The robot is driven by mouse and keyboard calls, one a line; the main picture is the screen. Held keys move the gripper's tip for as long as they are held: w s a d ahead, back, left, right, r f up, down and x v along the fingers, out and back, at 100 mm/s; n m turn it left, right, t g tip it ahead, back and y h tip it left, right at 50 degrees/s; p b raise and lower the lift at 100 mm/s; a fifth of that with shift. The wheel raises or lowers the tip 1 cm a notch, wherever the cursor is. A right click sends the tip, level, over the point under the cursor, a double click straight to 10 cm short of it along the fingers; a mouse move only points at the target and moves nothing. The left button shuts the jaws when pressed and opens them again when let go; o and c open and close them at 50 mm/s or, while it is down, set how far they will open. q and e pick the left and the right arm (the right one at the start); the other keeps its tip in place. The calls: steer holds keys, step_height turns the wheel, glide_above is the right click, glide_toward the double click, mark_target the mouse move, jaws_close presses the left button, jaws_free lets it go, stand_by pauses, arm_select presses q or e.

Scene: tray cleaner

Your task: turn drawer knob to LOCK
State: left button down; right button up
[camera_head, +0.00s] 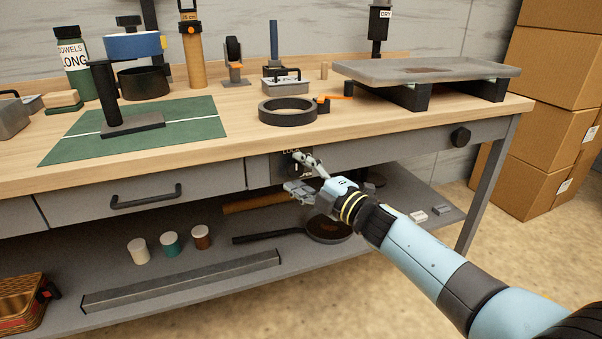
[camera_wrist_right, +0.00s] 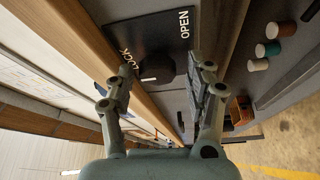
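A dark panel (camera_head: 281,168) is on the table's front, its upper label partly readable as LOCK. In the right wrist view the panel (camera_wrist_right: 140,35) shows LOCK at the left and OPEN at the upper right. A round black knob (camera_wrist_right: 160,66) with a short white mark sits on it. The mark's exact direction is hard to tell. My right gripper (camera_head: 297,173) is open in front of the panel. In the wrist view its fingers (camera_wrist_right: 163,86) are apart, with the knob framed between them; contact is not clear. My left gripper is out of view.
A drawer with a black handle (camera_head: 147,197) is left of the panel; a round black pull (camera_head: 460,137) is to its right. A pan (camera_head: 328,230) and several jars stand on the lower shelf. A raised grey tray (camera_head: 425,70) is on the tabletop.

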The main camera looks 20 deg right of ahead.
steer(key=shift+r, duration=0.1)
steer(key=shift+s+d, duration=0.15)
steer(key=v, duration=1.1)
steer(key=shift+s+d, duration=0.1)
steer(key=shift+s, duration=0.2)
steer(key=s+d+f+m+g+h+p, duration=0.25)
steer(key=s+f+m, duration=0.25)
steer(key=s+f, duration=0.6)
steer(key=s+d+f+m+g+h+p, duration=0.2)
steer(key=s+f+m+g+h, duration=0.3)
steer(key=s+f, duration=0.7)
steer(key=s+f+m+g, duration=0.3)
steer(key=s+f, duration=0.2)
steer(key=s, duration=0.5)
steer(key=s+d+f+m+g, duration=0.1)
steer(key=s+f+m+g, duration=0.2)
steer(key=s, duration=0.8)
steer(key=s+f+m+g+h+p, duration=0.1)
steer(key=s+f+m+g, duration=0.2)
steer(key=s+f, duration=0.4)
steer(key=shift+s+d+m, duration=0.15)
steer(key=shift+s+m, duration=0.25)
steer(key=shift+s, duration=0.45)
steer(key=shift+s+d+m, duration=0.15)
steer(key=shift+s+m, duration=0.25)
steer(key=shift+s, duration=0.45)
